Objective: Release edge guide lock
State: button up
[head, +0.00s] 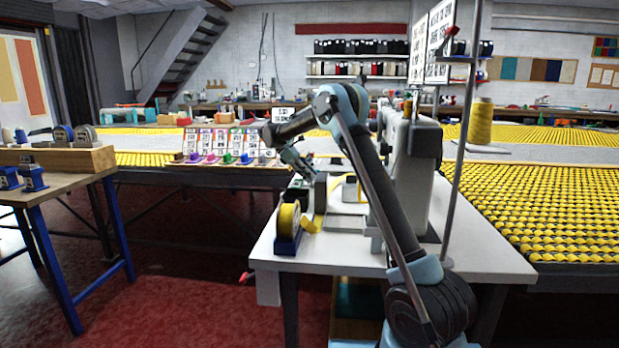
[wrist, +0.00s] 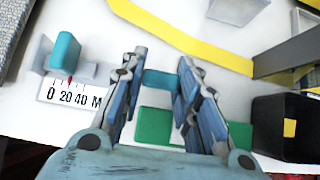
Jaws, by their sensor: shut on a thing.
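My gripper (wrist: 162,66) is shut on a small teal bar (wrist: 161,83), which looks like the lock lever and spans the gap between the two fingers. A flat green block (wrist: 160,127) lies just below the bar, partly behind the fingers. To the left, an upright teal plate (wrist: 64,50) on a grey base, likely the edge guide, stands beside a white scale (wrist: 72,96) marked 0, 20, 40, with a red pointer at it. In the head view my gripper (head: 304,170) is low over the white sewing table (head: 330,258); the lock is hidden there.
A yellow binding strip (wrist: 185,38) crosses above the fingers into a dark grey guide (wrist: 287,60). A black box (wrist: 283,128) stands close on the right. A yellow tape roll (head: 289,221) sits at the table's left edge, and the grey machine (head: 415,180) rises on the right.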

jog(key=shift+w+a+h, duration=0.1)
jog(key=shift+w+h, duration=0.05)
jog(key=shift+h, duration=0.15)
jog(key=o, duration=1.1)
jog(key=shift+r, duration=0.1)
notch_tip(320, 180, up, 10)
jog(key=shift+f, duration=0.2)
